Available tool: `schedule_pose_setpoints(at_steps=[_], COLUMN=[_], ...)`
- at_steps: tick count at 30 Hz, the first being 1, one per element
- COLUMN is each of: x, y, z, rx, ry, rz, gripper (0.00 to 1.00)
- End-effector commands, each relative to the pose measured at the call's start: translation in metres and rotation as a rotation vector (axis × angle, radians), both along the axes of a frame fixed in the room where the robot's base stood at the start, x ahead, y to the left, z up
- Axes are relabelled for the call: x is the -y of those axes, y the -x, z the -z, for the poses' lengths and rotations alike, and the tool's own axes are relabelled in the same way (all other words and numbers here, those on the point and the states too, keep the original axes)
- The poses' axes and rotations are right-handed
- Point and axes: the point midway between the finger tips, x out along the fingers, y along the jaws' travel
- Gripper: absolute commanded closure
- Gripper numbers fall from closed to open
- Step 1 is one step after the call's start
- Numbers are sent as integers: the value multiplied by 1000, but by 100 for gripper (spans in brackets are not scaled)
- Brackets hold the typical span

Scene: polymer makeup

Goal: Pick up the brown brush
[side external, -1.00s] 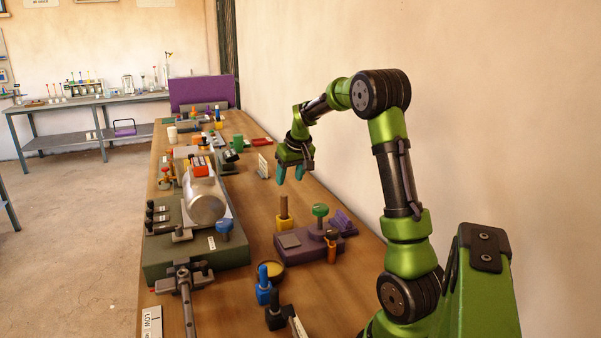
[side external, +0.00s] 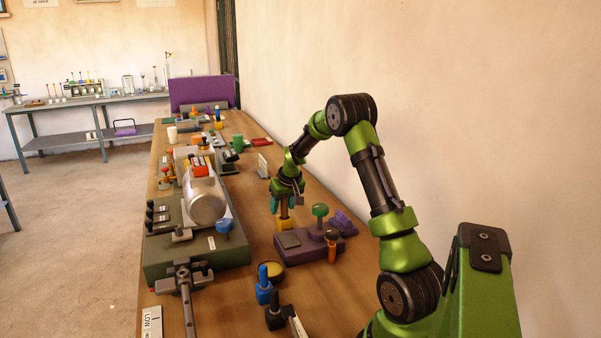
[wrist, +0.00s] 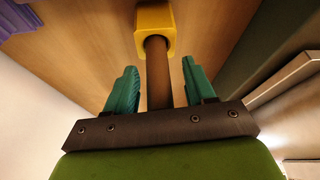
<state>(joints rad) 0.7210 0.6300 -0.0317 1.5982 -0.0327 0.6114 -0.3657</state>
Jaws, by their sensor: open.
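The brown brush is a brown upright handle (wrist: 158,75) standing in a yellow base (wrist: 154,30) in the wrist view. In the side view the yellow base (side external: 284,224) stands on the wooden table, and the brown handle (side external: 284,208) shows partly above it. My gripper (wrist: 160,88) is open, with a teal finger on either side of the handle. There is a visible gap on both sides. In the side view my gripper (side external: 285,204) is lowered over the brush and hides the handle's top.
A purple block (side external: 300,247) with a green knob (side external: 320,211) stands just in front and to the right of the brush. A dark green machine base (side external: 195,260) lies to the left. Blue (side external: 263,285) and black (side external: 275,314) upright pieces stand nearer the camera.

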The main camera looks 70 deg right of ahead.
Motion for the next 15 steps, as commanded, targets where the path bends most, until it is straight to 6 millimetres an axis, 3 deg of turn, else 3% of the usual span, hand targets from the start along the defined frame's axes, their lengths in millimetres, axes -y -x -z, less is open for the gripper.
schedule_pose_setpoints(at_steps=[5,15], x=[0,0], y=[0,0], z=[-1,-1], rx=[1,1], ry=[1,1], rz=[0,0], gripper=[49,100])
